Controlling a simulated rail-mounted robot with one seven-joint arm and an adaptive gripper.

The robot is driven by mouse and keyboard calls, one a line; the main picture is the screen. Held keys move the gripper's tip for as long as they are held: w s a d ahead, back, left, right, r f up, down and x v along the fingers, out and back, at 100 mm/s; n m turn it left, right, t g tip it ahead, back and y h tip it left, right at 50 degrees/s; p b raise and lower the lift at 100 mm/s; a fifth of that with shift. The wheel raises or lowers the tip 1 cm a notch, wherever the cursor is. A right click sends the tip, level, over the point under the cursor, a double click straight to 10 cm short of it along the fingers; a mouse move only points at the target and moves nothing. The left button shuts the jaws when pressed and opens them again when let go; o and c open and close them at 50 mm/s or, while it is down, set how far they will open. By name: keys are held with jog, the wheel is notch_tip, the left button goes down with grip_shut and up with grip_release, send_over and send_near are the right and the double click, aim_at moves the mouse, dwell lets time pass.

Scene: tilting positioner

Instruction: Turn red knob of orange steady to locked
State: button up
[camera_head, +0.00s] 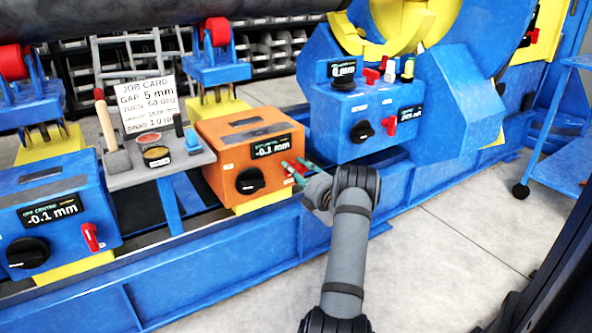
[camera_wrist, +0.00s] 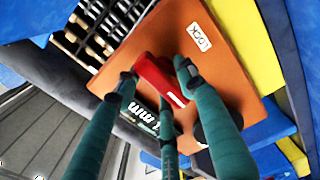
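The orange steady (camera_head: 240,165) is a box on the blue rail with a black dial and a display reading -0.1 mm. Its red knob (camera_wrist: 155,78) is a bar-shaped handle with a white mark at its lower right end in the wrist view. A white LOCK label (camera_wrist: 199,37) sits on the orange face to the upper right of the knob. My gripper (camera_wrist: 155,72) has teal fingers spread around the knob, with a gap visible on the right side. In the head view my gripper (camera_head: 298,168) is at the box's right side and mostly hides the knob. Firm contact is not clear.
A grey tray (camera_head: 150,168) with a job card, brush and tins stands left of the orange box. A blue steady (camera_head: 60,215) with its own red handle is at far left. A blue control box (camera_head: 365,120) with knobs stands close on the right. Floor at lower right is clear.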

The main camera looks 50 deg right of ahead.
jog(key=c, duration=0.8)
jog(key=shift+r, duration=0.1)
jog(key=shift+m, duration=0.4)
jog(key=m, duration=0.3)
jog(key=shift+d, duration=0.2)
jog(key=m, duration=0.3)
jog(key=shift+s+d+m, duration=0.1)
jog(key=shift+m, duration=0.2)
jog(key=m, duration=0.5)
jog(key=shift+d+m, duration=0.15)
jog(key=shift+m, duration=0.15)
jog(key=m+p, duration=0.1)
jog(key=m, duration=0.3)
jog(key=shift+s+m, duration=0.15)
jog(key=shift+m, duration=0.25)
jog(key=shift+f, duration=0.25)
